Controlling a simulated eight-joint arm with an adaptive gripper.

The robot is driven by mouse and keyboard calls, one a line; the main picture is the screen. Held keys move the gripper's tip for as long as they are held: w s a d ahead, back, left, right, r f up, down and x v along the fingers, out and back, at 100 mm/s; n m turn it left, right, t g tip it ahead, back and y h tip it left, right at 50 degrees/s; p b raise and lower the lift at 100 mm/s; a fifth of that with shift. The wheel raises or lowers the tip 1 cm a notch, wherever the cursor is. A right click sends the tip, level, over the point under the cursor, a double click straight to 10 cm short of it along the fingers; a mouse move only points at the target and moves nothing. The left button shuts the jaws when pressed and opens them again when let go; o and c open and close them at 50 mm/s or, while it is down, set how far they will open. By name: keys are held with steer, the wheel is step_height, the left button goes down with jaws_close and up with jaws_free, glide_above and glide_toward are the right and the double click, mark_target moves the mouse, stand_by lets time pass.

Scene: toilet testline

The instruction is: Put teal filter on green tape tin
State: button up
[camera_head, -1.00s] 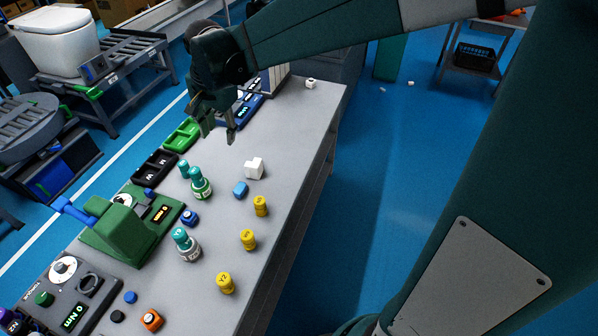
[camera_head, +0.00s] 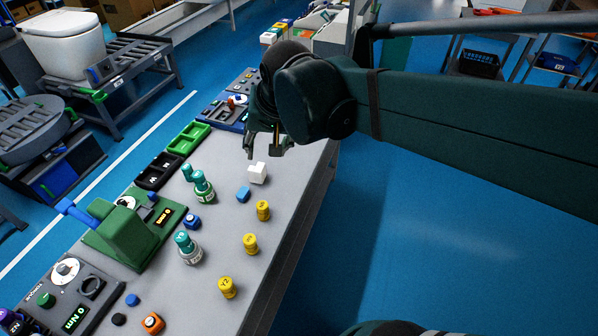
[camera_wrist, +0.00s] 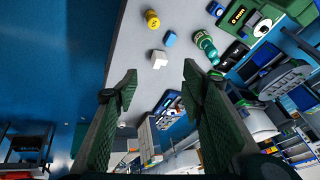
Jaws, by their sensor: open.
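Several teal pieces stand on the grey bench; I cannot tell for sure which is the teal filter or the green tape tin. A small teal cylinder (camera_head: 187,172) stands beside a teal-topped green-and-white container (camera_head: 203,188). Nearer, a teal-topped grey-white container (camera_head: 188,248) stands upright. The green-and-white container also shows in the wrist view (camera_wrist: 206,44). My gripper (camera_head: 267,146) is open and empty, above the bench beyond the white block. In the wrist view its fingers (camera_wrist: 160,82) are wide apart with nothing between them.
A white block (camera_head: 257,173), a blue block (camera_head: 243,195) and yellow cylinders (camera_head: 250,243) stand along the bench's right side. A green tray (camera_head: 189,138), a black tray (camera_head: 158,171) and a green machine (camera_head: 122,236) line the left side. The bench's right edge drops to blue floor.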

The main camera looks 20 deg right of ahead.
steer(key=s+d+f+n+t, duration=0.2)
steer(key=s+d+n, duration=0.2)
steer(key=s, duration=0.7)
steer(key=shift+s+d+f, duration=0.25)
steer(key=shift+f, duration=0.05)
